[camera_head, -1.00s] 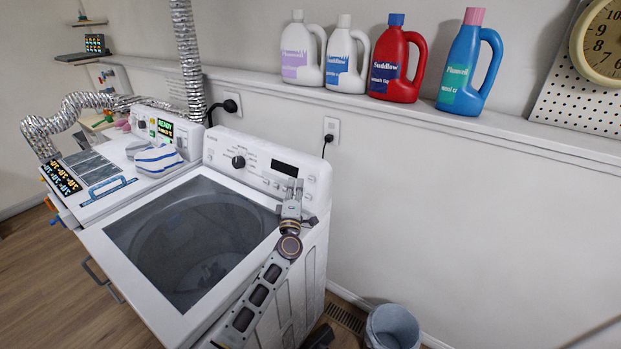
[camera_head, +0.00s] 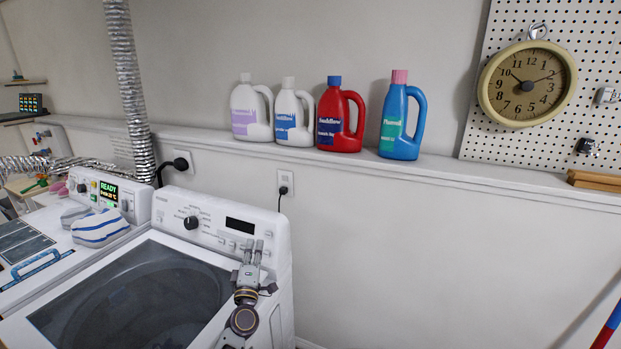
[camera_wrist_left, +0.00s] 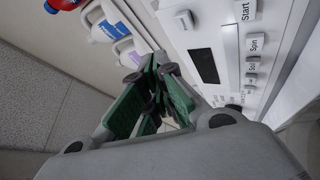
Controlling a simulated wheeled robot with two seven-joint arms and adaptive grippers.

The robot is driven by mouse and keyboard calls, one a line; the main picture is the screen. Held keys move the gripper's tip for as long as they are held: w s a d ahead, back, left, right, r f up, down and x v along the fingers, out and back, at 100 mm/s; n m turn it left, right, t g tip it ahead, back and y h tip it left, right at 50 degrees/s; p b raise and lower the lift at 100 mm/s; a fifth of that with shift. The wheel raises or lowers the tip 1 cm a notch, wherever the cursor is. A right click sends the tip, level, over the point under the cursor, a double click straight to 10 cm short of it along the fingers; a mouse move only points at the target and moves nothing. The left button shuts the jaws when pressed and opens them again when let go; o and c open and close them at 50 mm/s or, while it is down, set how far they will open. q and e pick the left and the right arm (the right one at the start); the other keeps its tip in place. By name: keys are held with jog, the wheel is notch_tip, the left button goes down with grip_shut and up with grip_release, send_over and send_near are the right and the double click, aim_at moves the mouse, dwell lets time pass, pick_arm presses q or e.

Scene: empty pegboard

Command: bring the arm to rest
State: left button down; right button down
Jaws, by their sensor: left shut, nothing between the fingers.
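My left gripper (camera_head: 253,252) is in front of the control panel (camera_head: 215,219) of the white washing machine, near the panel's right end. Its arm comes up from the bottom of the head view. In the left wrist view the fingers (camera_wrist_left: 152,110) are close together with nothing held between them. The panel's dark display and buttons show beside the fingers there; I cannot tell whether they touch the panel. My right gripper is in neither view.
The washer's dark glass lid (camera_head: 135,300) lies left of my arm. A second machine with a striped cloth (camera_head: 101,227) stands further left. Several detergent bottles (camera_head: 341,115) stand on the wall ledge. A clock (camera_head: 527,84) hangs on the pegboard (camera_head: 610,30). Space right of the washer looks clear.

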pick_arm(q)
jog(key=s+d+f+m+g+h, duration=0.4)
jog(key=s+d+f+m+g, duration=0.1)
jog(key=s+m, duration=0.3)
jog(key=s+d+f+m+g+h, duration=0.4)
jog(key=s+d+f+m, duration=0.1)
jog(key=s+m, duration=0.3)
jog(key=s+a+f+m+g+y, duration=0.1)
jog(key=s+a+f+g+y, duration=0.2)
jog(key=s, duration=0.4)
jog(key=s+a+f+m+g+y, duration=0.1)
jog(key=s+a+g, duration=0.25)
jog(key=s, duration=0.35)
jog(key=s+a+f+m+g+y, duration=0.1)
jog(key=s+a+f+g+y, duration=0.15)
jog(key=s+a, duration=0.4)
jog(key=s+d+f+g, duration=0.1)
jog(key=s+f, duration=0.1)
jog(key=f, duration=1.5)
jog(key=s+d+f, duration=0.1)
jog(key=s+f, duration=0.1)
jog(key=f, duration=1.4)
jog(key=s+a+f, duration=0.2)
jog(key=s+f, duration=0.8)
jog(key=s, duration=0.1)
jog(key=s+a+f+g, duration=0.1)
jog(key=s+a+f, duration=0.1)
jog(key=s+f, duration=0.8)
jog(key=shift+s+a, duration=0.15)
jog(key=shift+s, duration=0.45)
